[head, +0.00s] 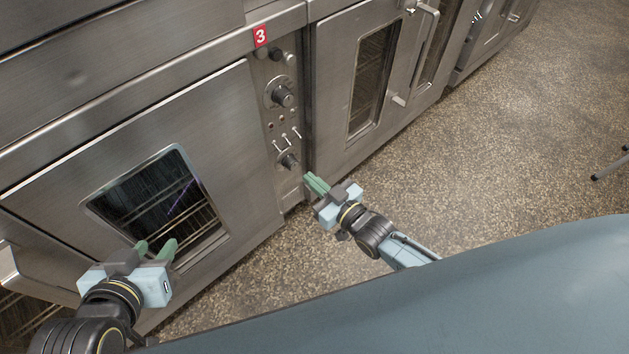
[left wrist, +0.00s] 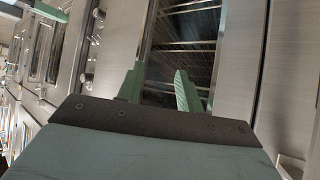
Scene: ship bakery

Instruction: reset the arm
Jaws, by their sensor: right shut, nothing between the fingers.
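My left gripper (head: 155,250) is at the lower left in the head view, in front of the window of a steel oven. Its two green fingers stand apart with nothing between them; they also show in the left wrist view (left wrist: 160,92), with the oven window beyond. My right gripper (head: 314,182) is near the middle of the head view, close to the lower end of the oven's control panel. Its green fingers are together and hold nothing. I cannot tell whether either gripper touches the oven.
The oven door (head: 235,130) with its dark window is shut. The control panel (head: 280,120) has knobs, switches and a red label "3" (head: 261,36). A second oven (head: 335,70) with a handle stands to the right.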

